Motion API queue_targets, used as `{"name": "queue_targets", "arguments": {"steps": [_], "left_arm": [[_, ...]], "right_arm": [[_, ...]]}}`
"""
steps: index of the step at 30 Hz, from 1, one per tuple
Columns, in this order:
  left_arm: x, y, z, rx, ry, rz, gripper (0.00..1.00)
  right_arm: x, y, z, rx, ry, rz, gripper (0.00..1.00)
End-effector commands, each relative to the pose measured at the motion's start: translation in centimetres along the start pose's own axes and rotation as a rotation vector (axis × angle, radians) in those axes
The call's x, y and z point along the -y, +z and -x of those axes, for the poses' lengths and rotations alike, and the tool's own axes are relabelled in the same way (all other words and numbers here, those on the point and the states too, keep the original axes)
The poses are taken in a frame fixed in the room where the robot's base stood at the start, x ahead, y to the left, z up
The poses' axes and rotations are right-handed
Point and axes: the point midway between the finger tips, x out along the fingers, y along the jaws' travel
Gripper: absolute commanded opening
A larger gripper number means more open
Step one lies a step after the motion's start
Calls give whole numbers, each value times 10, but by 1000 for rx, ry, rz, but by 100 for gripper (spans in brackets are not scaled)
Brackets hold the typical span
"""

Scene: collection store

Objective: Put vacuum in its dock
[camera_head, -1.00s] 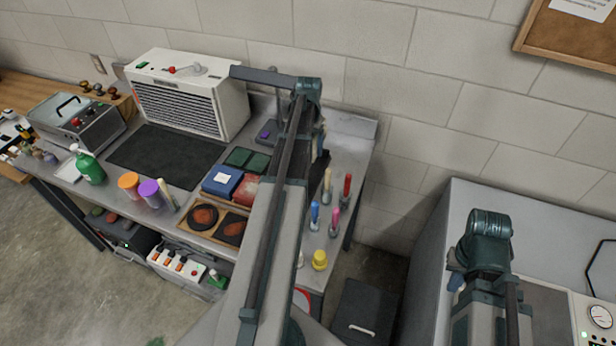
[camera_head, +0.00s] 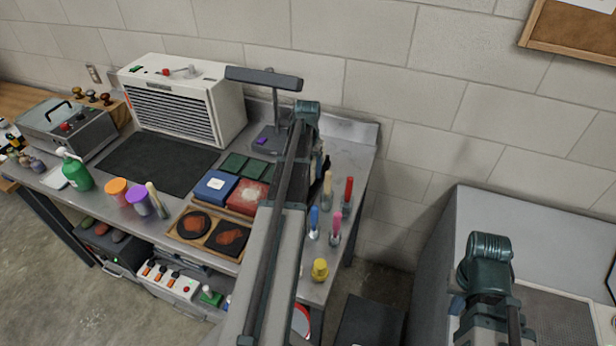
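I cannot pick out a vacuum or its dock with certainty in the head view. My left arm crosses the middle of the picture, over the right part of the steel workbench (camera_head: 345,165), and hides part of it. My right arm stands at the lower right, in front of a grey unit (camera_head: 500,215). Only upper links and joints of both arms show. The fingertips of both grippers are hidden or out of frame, so nothing held can be seen.
The bench carries a white grilled box (camera_head: 185,100), a black mat (camera_head: 160,160), a green bottle (camera_head: 76,170), a wooden tray (camera_head: 190,241) and a dark T-shaped stand (camera_head: 264,79). Several coloured-handled tools, including a yellow one (camera_head: 319,269), stand upright at its right end. Concrete floor (camera_head: 45,260) shows at lower left.

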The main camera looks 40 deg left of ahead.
Motion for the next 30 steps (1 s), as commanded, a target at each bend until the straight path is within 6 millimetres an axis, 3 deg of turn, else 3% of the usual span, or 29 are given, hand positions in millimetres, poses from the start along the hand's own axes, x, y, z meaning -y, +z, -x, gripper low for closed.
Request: {"name": "queue_targets", "arguments": {"steps": [1,3,29,30], "left_arm": [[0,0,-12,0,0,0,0],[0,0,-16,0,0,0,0],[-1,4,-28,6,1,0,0],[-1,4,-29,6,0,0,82]], "right_arm": [[1,-1,-12,0,0,0,0],[2,-1,-16,0,0,-1,0],[3,-2,-28,0,0,0,0],[3,-2,-29,0,0,0,0]]}}
